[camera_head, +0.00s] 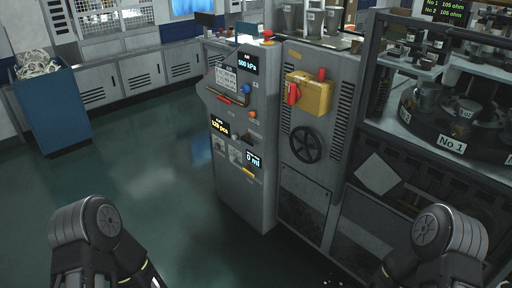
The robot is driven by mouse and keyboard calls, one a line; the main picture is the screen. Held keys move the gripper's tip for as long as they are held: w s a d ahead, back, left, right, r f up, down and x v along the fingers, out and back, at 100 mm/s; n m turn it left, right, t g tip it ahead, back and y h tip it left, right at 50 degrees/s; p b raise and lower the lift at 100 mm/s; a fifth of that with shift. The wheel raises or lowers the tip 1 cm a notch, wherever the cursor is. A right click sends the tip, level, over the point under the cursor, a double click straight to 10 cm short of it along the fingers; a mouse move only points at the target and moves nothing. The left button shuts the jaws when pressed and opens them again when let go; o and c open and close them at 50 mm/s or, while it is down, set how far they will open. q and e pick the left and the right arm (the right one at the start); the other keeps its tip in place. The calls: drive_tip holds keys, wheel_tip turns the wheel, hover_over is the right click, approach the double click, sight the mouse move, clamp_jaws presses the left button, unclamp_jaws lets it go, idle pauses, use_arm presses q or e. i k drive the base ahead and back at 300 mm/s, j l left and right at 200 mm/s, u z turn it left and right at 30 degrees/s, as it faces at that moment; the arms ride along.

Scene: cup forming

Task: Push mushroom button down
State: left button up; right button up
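A small red mushroom-shaped button (267,34) sits on top of the grey control cabinet (245,190), near its back right corner. It is small here, and I cannot tell whether it is up or pressed. A blue round knob (245,89) and an orange one (252,114) are on the cabinet's front panel. Only dark links of my two arms show, at the bottom left and bottom right, well apart from the cabinet. Neither gripper is in view.
A yellow box (308,94) with red handles and a black handwheel (305,145) are on the machine to the right. A rotary table (455,125) with metal cups is at far right. A blue bin (55,110) stands at left. The green floor (140,165) is clear.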

sight(267, 33)
drive_tip(key=i+j+z, duration=0.4)
drive_tip(key=i+j, duration=0.35)
drive_tip(key=i, duration=0.15)
drive_tip(key=i+j+z, duration=0.35)
drive_tip(key=i+j, duration=0.45)
drive_tip(key=j, duration=0.2)
